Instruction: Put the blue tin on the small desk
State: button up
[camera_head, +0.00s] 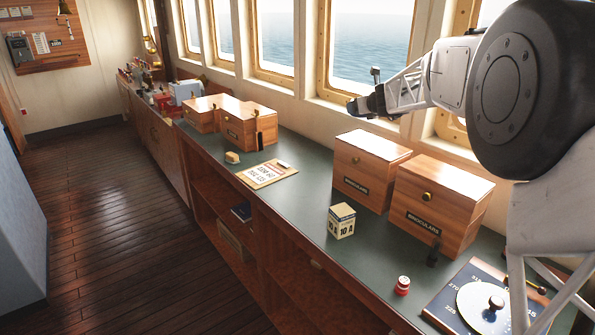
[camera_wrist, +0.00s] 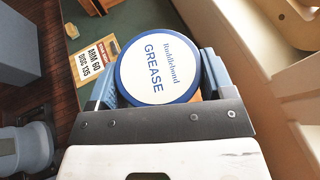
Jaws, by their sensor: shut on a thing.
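The blue tin (camera_wrist: 158,62) has a white lid with a blue rim and reads "Buddlebond GREASE" in the wrist view. It sits between the two fingers of my gripper (camera_wrist: 158,75), which is shut on it. In the head view my gripper (camera_head: 366,106) is raised in front of the windows, above the long counter; the tin cannot be made out clearly there. I cannot pick out a small desk for certain in either view.
The long green-topped counter (camera_head: 300,205) carries wooden binocular boxes (camera_head: 370,170), a calendar block (camera_head: 341,221), a notice board (camera_head: 266,174), a red-and-white item (camera_head: 402,285) and a round dial (camera_head: 484,305). A blue-grey block (camera_head: 22,220) stands at left. The dark plank floor (camera_head: 110,220) is clear.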

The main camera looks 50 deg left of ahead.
jog(key=s+a+f+n+g, duration=0.1)
jog(key=s+a+n+g, duration=0.1)
jog(key=s+a, duration=0.8)
jog(key=a, duration=0.3)
jog(key=shift+s+f+y, duration=0.15)
jog(key=shift+s+y, duration=0.1)
jog(key=shift+y, duration=0.05)
send_over(311, 184)
notch_tip(311, 184, down, 24)
jog(key=shift+a+r, duration=0.1)
dwell(0.3)
jog(key=shift+f, duration=2.1)
jog(key=shift+f, duration=0.1)
jog(key=o, duration=1)
